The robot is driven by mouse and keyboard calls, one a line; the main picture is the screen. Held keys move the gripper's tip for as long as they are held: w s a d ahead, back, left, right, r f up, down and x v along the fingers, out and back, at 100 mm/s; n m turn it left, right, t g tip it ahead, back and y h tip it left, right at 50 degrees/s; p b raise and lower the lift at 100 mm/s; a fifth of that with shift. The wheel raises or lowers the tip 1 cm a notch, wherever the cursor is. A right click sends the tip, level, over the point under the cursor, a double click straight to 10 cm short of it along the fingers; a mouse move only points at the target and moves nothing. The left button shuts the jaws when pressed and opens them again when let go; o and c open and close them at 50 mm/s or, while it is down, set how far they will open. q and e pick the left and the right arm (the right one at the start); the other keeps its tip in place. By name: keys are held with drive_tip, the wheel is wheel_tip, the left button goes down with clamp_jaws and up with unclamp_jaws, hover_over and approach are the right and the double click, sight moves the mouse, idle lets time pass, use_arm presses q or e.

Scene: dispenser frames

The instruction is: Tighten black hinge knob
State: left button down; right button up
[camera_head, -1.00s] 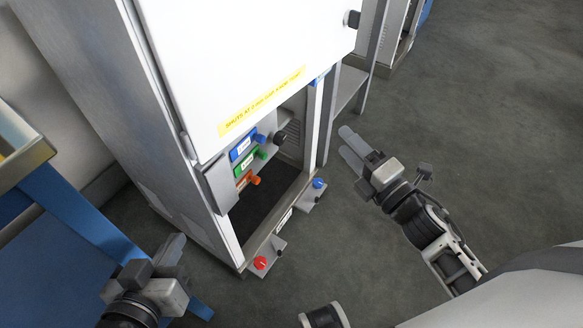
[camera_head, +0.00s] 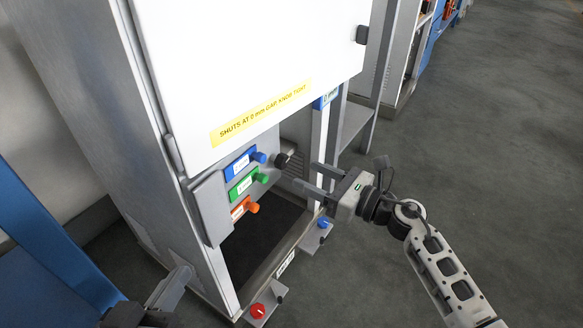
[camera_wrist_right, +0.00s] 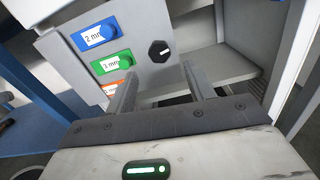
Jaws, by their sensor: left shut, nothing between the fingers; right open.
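The black hinge knob (camera_head: 281,160) sits on the grey panel under the white door, right of the coloured knobs. In the right wrist view the knob (camera_wrist_right: 160,51) is round with a pale pointer mark. My right gripper (camera_head: 306,174) is open and empty, its fingers pointing at the panel. It is apart from the knob, to its lower right in the head view. In the right wrist view the knob shows just beyond the gap between the fingertips (camera_wrist_right: 160,68). My left gripper (camera_head: 180,275) is shut and empty at the lower left, partly cut off.
Blue (camera_head: 259,157), green (camera_head: 263,178) and orange (camera_head: 252,208) knobs stand left of the black one. The white door (camera_head: 250,70) carries a yellow label (camera_head: 262,115). Red (camera_head: 257,310) and blue (camera_head: 322,222) knobs sit on low brackets. Floor at right is clear.

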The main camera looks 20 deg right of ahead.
sight(285, 165)
drive_tip(key=x, duration=0.5)
drive_tip(key=shift+w+a, duration=0.25)
drive_tip(key=shift+w, duration=0.05)
drive_tip(key=c, duration=1)
